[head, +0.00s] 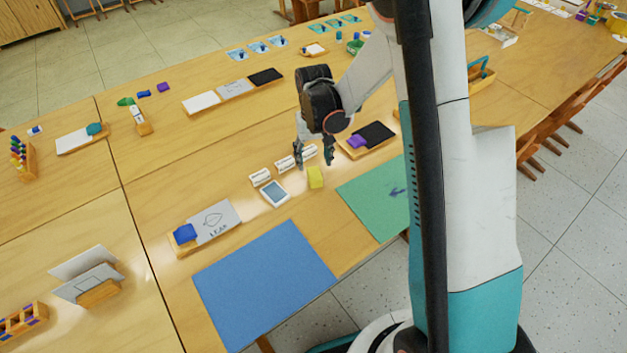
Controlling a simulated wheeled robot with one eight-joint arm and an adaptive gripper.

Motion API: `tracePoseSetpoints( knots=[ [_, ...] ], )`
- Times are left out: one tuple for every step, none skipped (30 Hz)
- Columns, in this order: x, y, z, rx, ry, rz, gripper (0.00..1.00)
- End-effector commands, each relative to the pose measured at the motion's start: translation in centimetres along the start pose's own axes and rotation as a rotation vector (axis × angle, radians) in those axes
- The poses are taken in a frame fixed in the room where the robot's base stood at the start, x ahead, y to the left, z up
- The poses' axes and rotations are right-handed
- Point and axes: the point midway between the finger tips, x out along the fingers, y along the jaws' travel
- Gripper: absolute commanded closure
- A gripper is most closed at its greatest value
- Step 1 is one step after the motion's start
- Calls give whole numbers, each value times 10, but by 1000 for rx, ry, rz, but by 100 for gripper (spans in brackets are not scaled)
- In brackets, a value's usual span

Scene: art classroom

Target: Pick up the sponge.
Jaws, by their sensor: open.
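A yellow sponge (315,178) stands on the wooden table, in the middle of the head view, between a small tablet-like item and a green mat. My gripper (314,162) points down beside the sponge, with its fingers apart and empty. One finger shows left of and behind the sponge, the other up and to its right. I cannot tell exactly how high the fingertips are above the table.
Small white blocks (261,177) stand close to the sponge's left and behind it. A blue mat (262,280) and a green mat (372,200) lie in front.

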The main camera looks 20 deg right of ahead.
Motion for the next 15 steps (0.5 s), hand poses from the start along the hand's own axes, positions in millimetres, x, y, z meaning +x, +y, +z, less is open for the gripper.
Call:
tracePoseSetpoints(
  knots=[
    [11,0,0,0,0,0,43],
    [15,0,0,0,0,0,43],
    [19,0,0,0,0,0,43],
    [21,0,0,0,0,0,43],
    [23,0,0,0,0,0,43],
    [24,0,0,0,0,0,43],
    [25,0,0,0,0,0,43],
    [26,0,0,0,0,0,43],
    [28,0,1,0,0,0,43],
    [29,0,1,0,0,0,43],
    [31,0,1,0,0,0,43],
    [35,1,2,0,0,0,43],
    [38,1,2,0,0,0,43],
    [43,1,3,0,0,0,43],
    [48,2,4,0,0,0,43]
  ],
)
